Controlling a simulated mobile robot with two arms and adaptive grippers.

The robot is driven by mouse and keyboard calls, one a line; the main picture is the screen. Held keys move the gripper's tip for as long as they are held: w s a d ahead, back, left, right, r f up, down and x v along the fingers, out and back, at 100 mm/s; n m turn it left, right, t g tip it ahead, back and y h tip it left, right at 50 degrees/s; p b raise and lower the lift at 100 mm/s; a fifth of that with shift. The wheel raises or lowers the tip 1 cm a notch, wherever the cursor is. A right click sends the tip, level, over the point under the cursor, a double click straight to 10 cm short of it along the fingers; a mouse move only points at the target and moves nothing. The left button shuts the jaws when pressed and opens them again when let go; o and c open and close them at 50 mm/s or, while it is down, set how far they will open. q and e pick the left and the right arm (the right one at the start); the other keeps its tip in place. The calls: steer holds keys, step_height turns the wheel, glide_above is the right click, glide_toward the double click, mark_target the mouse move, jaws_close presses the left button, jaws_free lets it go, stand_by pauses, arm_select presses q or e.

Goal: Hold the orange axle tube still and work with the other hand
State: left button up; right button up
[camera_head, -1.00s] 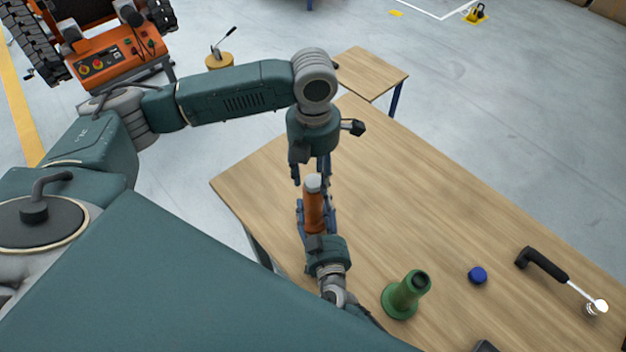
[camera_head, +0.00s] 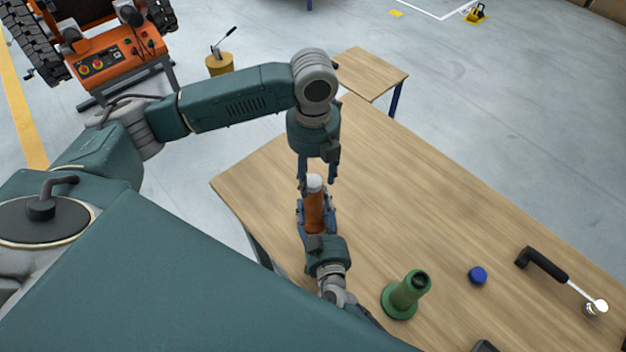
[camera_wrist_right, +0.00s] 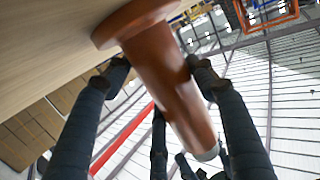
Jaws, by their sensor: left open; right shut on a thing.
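The orange axle tube (camera_head: 314,215) stands roughly upright near the table's left edge. My right gripper (camera_head: 316,212) is shut on it from the near side. The right wrist view shows the tube (camera_wrist_right: 165,75) between dark fingers, with its wide flange (camera_wrist_right: 135,20) by the tabletop. A white cap (camera_head: 315,183) sits on the tube's free end; it also shows in the right wrist view (camera_wrist_right: 207,154). My left gripper (camera_head: 318,178) is open and points down, with its fingers either side of the cap. I cannot tell whether they touch it.
On the wooden table (camera_head: 420,200) stand a green flanged tube (camera_head: 406,295), a blue round cap (camera_head: 477,275) and a black-handled tool (camera_head: 548,266). A dark object (camera_head: 485,346) is cut off at the bottom edge. The table's far middle is clear. An orange tracked carrier (camera_head: 110,58) stands at upper left.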

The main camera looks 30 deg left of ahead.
arm_select(q)
steer(key=n, duration=0.5)
arm_select(e)
steer(key=shift+s+f, duration=0.1)
steer(key=shift+f, duration=0.05)
arm_select(q)
steer(key=n, duration=0.8)
steer(key=shift+n, duration=0.3)
steer(key=n, duration=0.5)
